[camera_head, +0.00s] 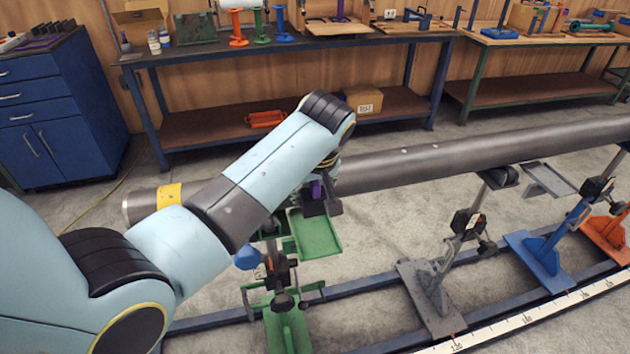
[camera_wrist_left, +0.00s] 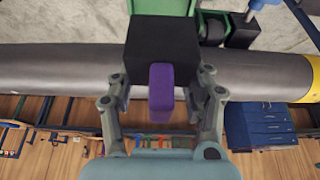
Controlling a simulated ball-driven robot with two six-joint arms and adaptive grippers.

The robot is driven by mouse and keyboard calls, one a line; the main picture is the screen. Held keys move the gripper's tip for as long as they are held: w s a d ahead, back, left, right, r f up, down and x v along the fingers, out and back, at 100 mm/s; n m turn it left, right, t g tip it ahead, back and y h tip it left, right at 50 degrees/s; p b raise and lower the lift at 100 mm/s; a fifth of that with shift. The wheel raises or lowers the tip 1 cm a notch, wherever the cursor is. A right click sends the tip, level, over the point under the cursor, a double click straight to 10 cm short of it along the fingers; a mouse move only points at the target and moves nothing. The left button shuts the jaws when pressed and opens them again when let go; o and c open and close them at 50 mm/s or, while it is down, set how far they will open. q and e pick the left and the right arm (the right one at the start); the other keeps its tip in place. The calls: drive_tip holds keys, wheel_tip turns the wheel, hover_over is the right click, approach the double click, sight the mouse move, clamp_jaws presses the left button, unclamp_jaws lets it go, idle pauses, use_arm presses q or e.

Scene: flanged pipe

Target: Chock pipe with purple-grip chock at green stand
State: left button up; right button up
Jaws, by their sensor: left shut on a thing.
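The long grey pipe (camera_head: 450,158) lies across several stands and has a yellow band (camera_head: 169,195) near its left end. The green stand (camera_head: 285,325) is under the pipe's left part, with a green tray (camera_head: 316,236) on the near side. My left gripper (camera_head: 322,192) is shut on the purple grip (camera_wrist_left: 161,92) of a black chock (camera_wrist_left: 160,45). The chock is on the near side of the pipe, above or at the tray's upper end. I cannot tell whether it touches the pipe or tray. My arm hides part of the pipe. My right gripper is not in view.
A grey stand (camera_head: 432,300), a blue stand (camera_head: 540,262) and an orange stand (camera_head: 608,235) are to the right on a blue rail. A ruler strip (camera_head: 530,318) runs along the front. A blue cabinet (camera_head: 60,115) and workbenches stand at the back.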

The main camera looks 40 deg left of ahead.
use_arm(q)
drive_tip(key=shift+s+f, duration=0.1)
drive_tip(key=shift+f, duration=0.55)
wheel_tip(320, 180, down, 3)
drive_tip(key=b, duration=0.3)
drive_tip(key=shift+f, duration=0.15)
drive_tip(key=shift+f+b, duration=1.7)
drive_tip(key=shift+b, duration=0.15)
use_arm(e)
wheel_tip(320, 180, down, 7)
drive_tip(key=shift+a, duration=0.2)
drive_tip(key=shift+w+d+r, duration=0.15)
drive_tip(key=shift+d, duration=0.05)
use_arm(q)
drive_tip(key=shift+w+a, duration=0.8)
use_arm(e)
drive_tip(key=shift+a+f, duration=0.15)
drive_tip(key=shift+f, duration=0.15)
